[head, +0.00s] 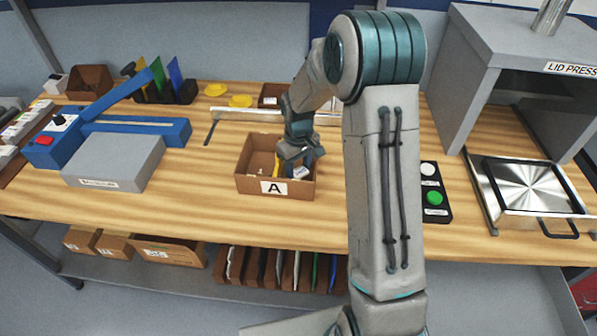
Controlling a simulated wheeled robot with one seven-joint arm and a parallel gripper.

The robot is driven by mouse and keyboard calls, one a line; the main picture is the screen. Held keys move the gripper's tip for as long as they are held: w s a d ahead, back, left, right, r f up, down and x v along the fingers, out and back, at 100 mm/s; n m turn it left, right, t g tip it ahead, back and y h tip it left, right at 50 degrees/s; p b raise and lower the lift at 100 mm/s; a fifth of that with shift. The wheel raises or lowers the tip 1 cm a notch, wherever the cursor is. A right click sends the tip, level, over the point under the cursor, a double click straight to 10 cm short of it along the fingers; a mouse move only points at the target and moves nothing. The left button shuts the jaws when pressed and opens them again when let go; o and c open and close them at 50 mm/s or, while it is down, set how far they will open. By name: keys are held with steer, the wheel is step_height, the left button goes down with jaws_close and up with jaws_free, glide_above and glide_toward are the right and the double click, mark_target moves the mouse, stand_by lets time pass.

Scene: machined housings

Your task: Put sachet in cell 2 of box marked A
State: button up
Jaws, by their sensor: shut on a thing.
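The open brown cardboard box (246,185) stands on the workbench, with a label reading A on its front wall. My gripper (299,164) reaches down into the right part of the box. It is shut on a small whitish packet, the sachet (301,173), which shows just below the fingers. A yellow item (277,166) shows in the box just left of my gripper. The left part of the box looks mostly bare. My gripper hides much of the inside, so the cell divisions and whether the sachet touches the bottom cannot be told.
A blue sealer-like device (110,130) and a grey block stand at left. A button panel (433,197) and the lid press (497,75) with a shiny metal plate (525,187) stand at right. Bench space left and front of the box is clear.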

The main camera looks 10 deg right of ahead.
mark_target(298, 170)
steer(key=shift+f, duration=1.5)
steer(key=shift+f, duration=0.1)
steer(key=o, duration=1)
steer(key=shift+c, duration=0.2)
step_height(298, 170, up, 12)
steer(key=s+r+m+t, duration=0.1)
steer(key=s+r, duration=0.3)
steer(key=s, duration=0.9)
steer(key=s+d+r+m+t, duration=0.1)
steer(key=s+r+m, duration=0.3)
steer(key=s, duration=0.8)
steer(key=shift+s+r+t+b, duration=0.4)
steer(key=shift+r+t+b, duration=0.05)
steer(key=shift+r+t, duration=0.15)
